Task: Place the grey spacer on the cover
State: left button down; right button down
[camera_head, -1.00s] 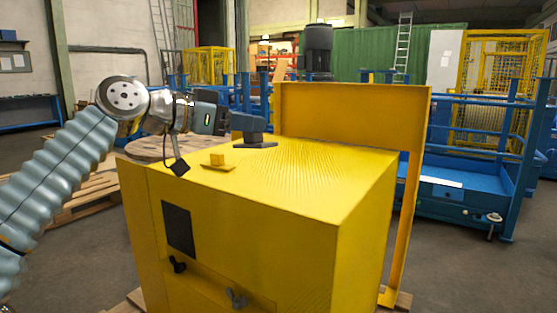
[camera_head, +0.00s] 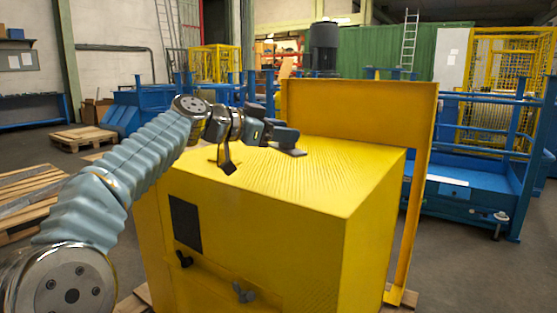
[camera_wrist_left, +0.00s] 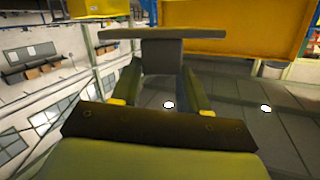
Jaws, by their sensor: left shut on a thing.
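The grey spacer (camera_head: 291,152) is a flat dark plate with a block-like grip on it. In the head view it shows over the back left part of the yellow cover's top (camera_head: 320,175); I cannot tell whether it touches. My left gripper (camera_head: 283,137) is shut on the spacer's grip. In the left wrist view the grip (camera_wrist_left: 162,56) sits between the two fingers (camera_wrist_left: 158,85), with the plate (camera_wrist_left: 160,33) beyond them. The plate looks about level. My right gripper is not in view.
A tall yellow panel (camera_head: 355,107) stands at the back of the cover's top. Dark wing knobs (camera_head: 243,293) sit on the cover's front. Blue railings (camera_head: 480,110) and wooden pallets (camera_head: 82,138) stand around. Most of the cover's top is clear.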

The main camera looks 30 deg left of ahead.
aim_at(273, 147)
pick_arm(q)
jog(key=w+f, duration=0.1)
jog(key=w+a+f, duration=0.1)
jog(key=f, duration=0.1)
jog(key=w+f, duration=0.1)
jog(key=shift+w+a+f, duration=0.2)
jog(key=shift+a+f, duration=0.2)
jog(key=f, duration=0.2)
jog(key=f+b, duration=0.1)
jog(key=f, duration=0.1)
jog(key=shift+w+a, duration=0.15)
jog(key=shift+w, duration=0.15)
jog(key=c, duration=0.6)
grip_release()
jog(key=shift+o, duration=0.2)
jog(key=shift+s, duration=0.1)
jog(key=shift+s+a+r, duration=0.1)
jog(key=shift+s+a, duration=0.15)
jog(key=shift+s, duration=0.05)
jog(key=b+v, duration=0.2)
jog(key=v, duration=0.9)
